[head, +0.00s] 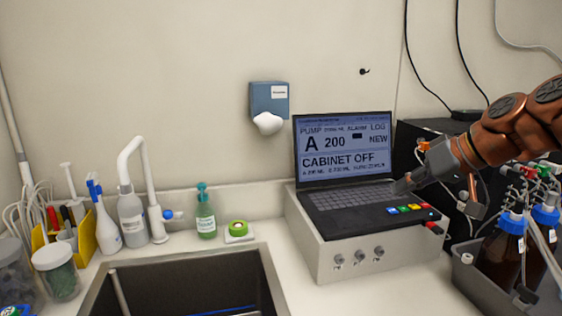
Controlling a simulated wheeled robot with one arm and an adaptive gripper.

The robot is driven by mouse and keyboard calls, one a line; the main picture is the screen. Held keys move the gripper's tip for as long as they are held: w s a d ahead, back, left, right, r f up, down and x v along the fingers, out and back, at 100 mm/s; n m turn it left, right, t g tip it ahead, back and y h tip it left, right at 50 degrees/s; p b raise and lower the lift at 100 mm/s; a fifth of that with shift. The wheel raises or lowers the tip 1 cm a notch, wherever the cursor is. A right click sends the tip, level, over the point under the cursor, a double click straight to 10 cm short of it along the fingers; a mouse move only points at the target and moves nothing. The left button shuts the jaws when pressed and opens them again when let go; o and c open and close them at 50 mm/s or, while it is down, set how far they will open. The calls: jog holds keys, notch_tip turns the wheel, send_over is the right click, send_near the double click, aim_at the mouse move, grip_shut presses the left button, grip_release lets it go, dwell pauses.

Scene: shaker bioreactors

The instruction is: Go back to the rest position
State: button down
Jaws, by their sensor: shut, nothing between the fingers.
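My gripper (406,186) is at the end of my copper-coloured arm, which comes in from the right edge. It is shut and empty. Its fingertips are over the right part of the laptop keyboard, close to the coloured keys; I cannot tell whether they touch it. The laptop (345,150) is open on a white box (330,262) with several knobs. Its screen reads "PUMP A 200" and "CABINET OFF".
A tray (470,284) with brown bottles, tubes and coloured connectors stands at the right, below my arm. A black cabinet (408,140) is behind the arm. A sink (180,285), a green soap bottle (205,215) and a yellow holder (84,240) are left.

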jog(key=s+a+f+g+h+p, duration=0.1)
jog(key=s+a+f+g, duration=0.1)
jog(key=s+a+f, duration=0.4)
jog(key=s+a+f+g+h+p, duration=0.1)
jog(key=s+a+f+g+p, duration=0.15)
jog(key=s+f, duration=0.4)
jog(key=s+d+f+m+g+h+p, duration=0.1)
jog(key=s+f, duration=0.3)
jog(key=s, duration=0.6)
jog(key=s+d+f+m+g+h+p, duration=0.1)
jog(key=s+f+g+h, duration=0.2)
jog(key=s, duration=0.7)
jog(key=shift+d+f+m+h, duration=0.3)
jog(key=shift+f+m, duration=0.1)
jog(key=shift+f, duration=0.1)
